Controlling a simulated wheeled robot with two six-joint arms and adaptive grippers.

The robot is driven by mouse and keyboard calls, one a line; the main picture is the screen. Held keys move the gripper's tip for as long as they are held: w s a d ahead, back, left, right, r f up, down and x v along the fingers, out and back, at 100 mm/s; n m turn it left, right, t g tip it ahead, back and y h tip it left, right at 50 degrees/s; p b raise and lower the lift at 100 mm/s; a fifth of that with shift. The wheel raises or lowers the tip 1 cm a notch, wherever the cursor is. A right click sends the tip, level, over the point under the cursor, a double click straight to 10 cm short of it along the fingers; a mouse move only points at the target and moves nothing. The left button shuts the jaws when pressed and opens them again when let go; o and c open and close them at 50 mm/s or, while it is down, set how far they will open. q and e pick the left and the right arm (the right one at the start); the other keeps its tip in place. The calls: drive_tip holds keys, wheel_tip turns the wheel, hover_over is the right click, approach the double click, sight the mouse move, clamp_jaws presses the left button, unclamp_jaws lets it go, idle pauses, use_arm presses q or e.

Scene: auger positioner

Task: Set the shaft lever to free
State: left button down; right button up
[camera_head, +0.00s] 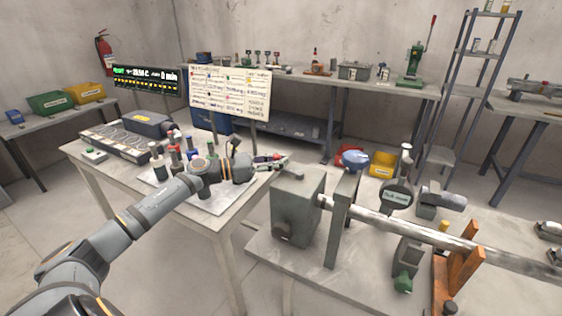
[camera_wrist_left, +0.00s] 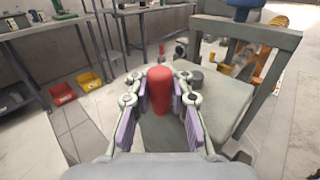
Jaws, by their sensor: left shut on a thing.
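My left gripper (camera_head: 276,157) reaches in over the left table to the upper left of the grey housing (camera_head: 297,207). It is shut on a red grip (camera_wrist_left: 159,88), which stands between the two finger pads in the left wrist view. The grip appears to be the end of the shaft lever; most of the lever is hidden by the gripper. A long metal shaft (camera_head: 425,232) runs from the housing to the right through an upright plate (camera_head: 343,218). The lever's markings cannot be read. My right gripper is in neither view.
A dial gauge (camera_head: 397,196) and orange supports (camera_head: 457,272) stand along the shaft. The left table holds several small bottles (camera_head: 158,165) and a grey keypad-like unit (camera_head: 112,142). A written board (camera_head: 229,92) stands behind. Red and yellow bins (camera_head: 383,164) lie beyond.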

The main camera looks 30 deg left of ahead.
use_arm(q)
drive_tip(key=c, duration=1.7)
unclamp_jaws()
drive_tip(key=shift+w+a+r, duration=0.1)
drive_tip(key=shift+a, duration=0.2)
drive_tip(key=o, duration=0.5)
drive_tip(key=shift+s+a, duration=0.25)
drive_tip(key=shift+a, duration=0.05)
drive_tip(key=shift+d, duration=0.25)
drive_tip(key=shift+w+r, duration=0.1)
wheel_tip(320, 180, up, 10)
drive_tip(key=shift+a+f, duration=0.1)
drive_tip(key=shift+f, duration=0.05)
